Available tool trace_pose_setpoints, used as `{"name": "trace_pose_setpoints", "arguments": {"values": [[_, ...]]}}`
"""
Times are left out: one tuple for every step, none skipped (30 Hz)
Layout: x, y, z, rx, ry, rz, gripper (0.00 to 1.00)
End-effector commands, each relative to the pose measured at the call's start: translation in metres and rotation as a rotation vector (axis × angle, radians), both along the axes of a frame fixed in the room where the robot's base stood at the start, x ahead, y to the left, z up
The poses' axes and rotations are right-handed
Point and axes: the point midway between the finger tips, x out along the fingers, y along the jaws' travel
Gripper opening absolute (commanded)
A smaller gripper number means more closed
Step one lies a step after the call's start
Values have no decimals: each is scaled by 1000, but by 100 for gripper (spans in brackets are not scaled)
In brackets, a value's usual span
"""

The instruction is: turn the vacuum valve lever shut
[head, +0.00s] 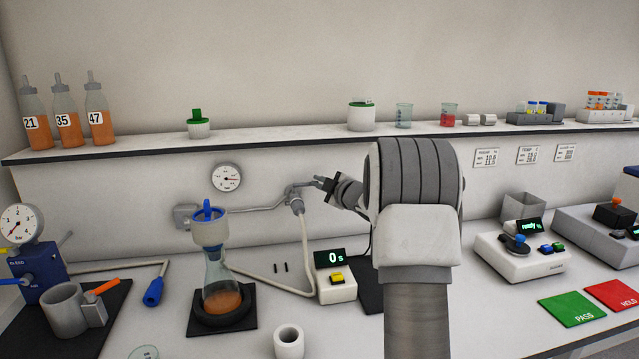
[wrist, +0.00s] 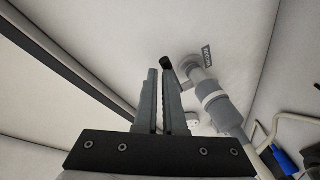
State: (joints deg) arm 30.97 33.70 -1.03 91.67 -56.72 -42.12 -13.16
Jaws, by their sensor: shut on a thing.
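The vacuum valve (head: 297,206) is a grey fitting on the pipe along the back panel, with a hose hanging below it. Its lever shows in the wrist view as a short arm with a black end (wrist: 166,63), at the tips of my gripper's fingers. My gripper (head: 321,183) reaches in from the right and is shut on the lever; the fingers (wrist: 162,78) stand close together with a narrow gap. The fingers hide part of the lever. The grey valve body (wrist: 214,100) is just right of the fingers in the wrist view.
A filter flask (head: 221,275) with a white funnel stands left of the valve on a black mat. A timer (head: 336,288) sits below, and a dial gauge (head: 226,178) is on the panel. The shelf (head: 270,139) with bottles and beakers runs above my gripper.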

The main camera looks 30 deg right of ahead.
Motion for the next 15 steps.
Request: {"name": "trace_pose_setpoints", "arguments": {"values": [[1, -1, 0, 2, 0, -4, 0], [1, -1, 0, 2, 0, -4, 0], [0, -1, 0, 1, -1, -4, 0], [0, -1, 0, 1, -1, -4, 0], [-1, 0, 0, 1, -1, -4, 0], [-2, 1, 0, 2, -1, -4, 0], [-3, 3, -1, 2, -1, -4, 0], [-5, 5, -1, 2, -1, -3, 0], [-8, 8, -2, 2, -1, -2, 0], [-11, 11, -2, 2, -2, -1, 0], [-13, 15, -2, 1, -2, -1, 0], [-17, 21, -2, 1, -2, -1, 0], [-19, 26, -3, 2, -2, -1, 0], [-22, 32, -3, 1, -1, -1, 0], [-24, 41, -3, 1, -1, 0, 0]]}}
